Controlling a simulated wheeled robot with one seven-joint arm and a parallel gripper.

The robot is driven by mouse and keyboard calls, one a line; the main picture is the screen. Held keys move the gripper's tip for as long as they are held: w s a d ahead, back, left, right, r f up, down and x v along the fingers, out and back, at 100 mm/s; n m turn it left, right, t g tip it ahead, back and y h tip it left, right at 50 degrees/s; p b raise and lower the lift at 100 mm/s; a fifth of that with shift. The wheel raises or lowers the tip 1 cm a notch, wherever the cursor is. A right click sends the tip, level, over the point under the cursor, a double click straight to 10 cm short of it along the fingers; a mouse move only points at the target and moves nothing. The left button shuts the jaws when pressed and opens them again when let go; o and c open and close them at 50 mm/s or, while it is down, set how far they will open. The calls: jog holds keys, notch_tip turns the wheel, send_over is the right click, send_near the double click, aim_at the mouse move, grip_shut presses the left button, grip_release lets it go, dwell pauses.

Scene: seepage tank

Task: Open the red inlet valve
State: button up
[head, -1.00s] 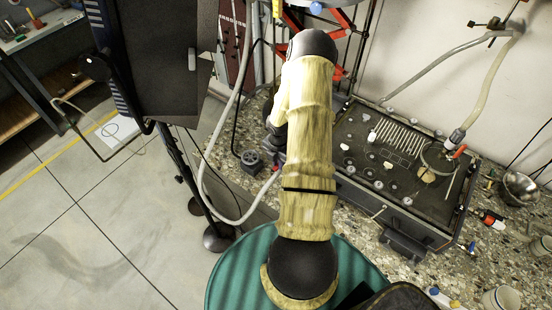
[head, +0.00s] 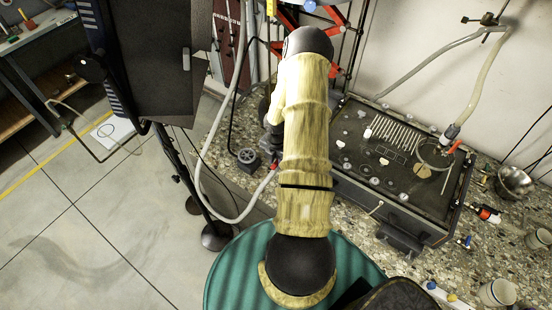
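A small red part (head: 274,165), which looks like the red inlet valve, shows at the end of the pale hose (head: 213,208), just left of my arm. It is small, and I cannot tell its handle position. My gripper (head: 271,146) is a dark shape partly hidden behind my pale-sleeved arm, just above the red part. I cannot tell whether it touches the red part or how its fingers stand. The dark seepage tank (head: 350,190) stands on the speckled counter right of my arm. A red-orange lever (head: 454,146) shows on the tank's right-hand hose fitting.
A small dark knobbed device (head: 247,157) sits left of my gripper. A dark cabinet (head: 150,60) stands upper left. The floor at left is mostly clear.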

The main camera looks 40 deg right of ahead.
aim_at(274, 165)
jog(key=shift+r, duration=0.1)
notch_tip(274, 165, up, 17)
jog(key=b, duration=0.1)
jog(key=shift+b, duration=0.35)
jog(key=shift+r, duration=0.1)
dwell(0.4)
jog(key=s+a+r+m+t+b, duration=0.1)
jog(key=s+a+r+m, duration=0.1)
jog(key=a+m, duration=0.5)
jog(key=s+a+r+m+b, duration=0.1)
jog(key=s+a+r+m, duration=0.2)
jog(key=a+m, duration=0.4)
jog(key=s+a+r+m+t+b, duration=0.1)
jog(key=s+a+r+m, duration=0.1)
jog(key=a+m, duration=0.5)
jog(key=a, duration=0.4)
jog(key=shift+s+a+r+t+b, duration=0.3)
jog(key=shift+r+b, duration=0.05)
